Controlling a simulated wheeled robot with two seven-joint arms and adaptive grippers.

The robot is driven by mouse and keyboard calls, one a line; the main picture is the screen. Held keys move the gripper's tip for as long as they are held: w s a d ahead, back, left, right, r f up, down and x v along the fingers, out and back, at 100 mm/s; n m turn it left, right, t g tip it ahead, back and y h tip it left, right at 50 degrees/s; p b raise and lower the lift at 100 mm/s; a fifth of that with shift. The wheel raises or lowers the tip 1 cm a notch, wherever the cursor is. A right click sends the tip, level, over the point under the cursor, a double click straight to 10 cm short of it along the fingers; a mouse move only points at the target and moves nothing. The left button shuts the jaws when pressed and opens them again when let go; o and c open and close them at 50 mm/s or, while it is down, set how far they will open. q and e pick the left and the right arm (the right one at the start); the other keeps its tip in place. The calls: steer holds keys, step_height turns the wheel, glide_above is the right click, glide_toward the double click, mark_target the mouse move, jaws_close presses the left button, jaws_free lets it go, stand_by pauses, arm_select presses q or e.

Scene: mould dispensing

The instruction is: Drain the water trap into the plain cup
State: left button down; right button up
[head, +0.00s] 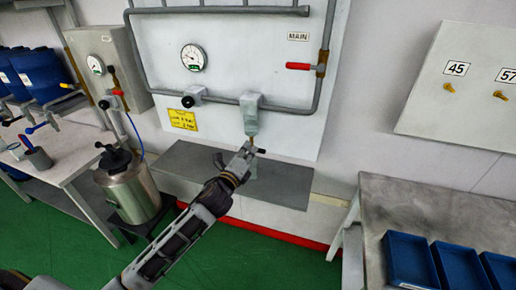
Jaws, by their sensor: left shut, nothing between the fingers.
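The water trap (251,118) is a grey-green bowl hanging under the lower pipe on the wall panel. A small drain fitting shows at its lower end, partly hidden by my gripper. My left gripper (246,154) is shut and empty, right at this fitting; I cannot tell whether it touches it. A pale, faint shape shows just behind and below the gripper, above the grey shelf (280,188); it is too unclear to name. A grey cup (39,158) with something sticking out stands on the left table; I cannot tell whether it is the plain cup. My right gripper is out of view.
A steel pressure pot (132,190) with a black lid stands left of my arm. Blue drums (38,75) with taps stand at far left. A red-handled MAIN valve (300,66) is up right. Blue trays (410,262) lie on the right table.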

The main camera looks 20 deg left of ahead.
arm_select(q)
steer(key=shift+s+f+n+g+y, duration=0.15)
steer(key=shift+s+f+n+y, duration=0.1)
steer(key=shift+n, duration=3.9)
steer(key=shift+s+f+n+g+y, duration=0.1)
steer(key=shift+s+n+y, duration=0.1)
steer(key=shift+n, duration=3.9)
steer(key=shift+s+f+n+g+y, duration=0.15)
steer(key=shift+s+f+n+y, duration=0.1)
steer(key=shift+n, duration=3.9)
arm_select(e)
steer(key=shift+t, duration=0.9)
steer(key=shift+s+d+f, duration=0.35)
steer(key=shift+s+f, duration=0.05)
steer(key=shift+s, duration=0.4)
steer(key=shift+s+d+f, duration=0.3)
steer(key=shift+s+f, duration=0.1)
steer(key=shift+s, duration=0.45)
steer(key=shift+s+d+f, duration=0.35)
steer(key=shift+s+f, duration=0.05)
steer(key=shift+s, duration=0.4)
arm_select(q)
steer(key=shift+w, duration=0.15)
steer(key=w+f+p, duration=0.2)
steer(key=w+f, duration=0.2)
steer(key=w, duration=0.6)
steer(key=shift+w+d+f, duration=0.15)
steer(key=shift+w, duration=0.1)
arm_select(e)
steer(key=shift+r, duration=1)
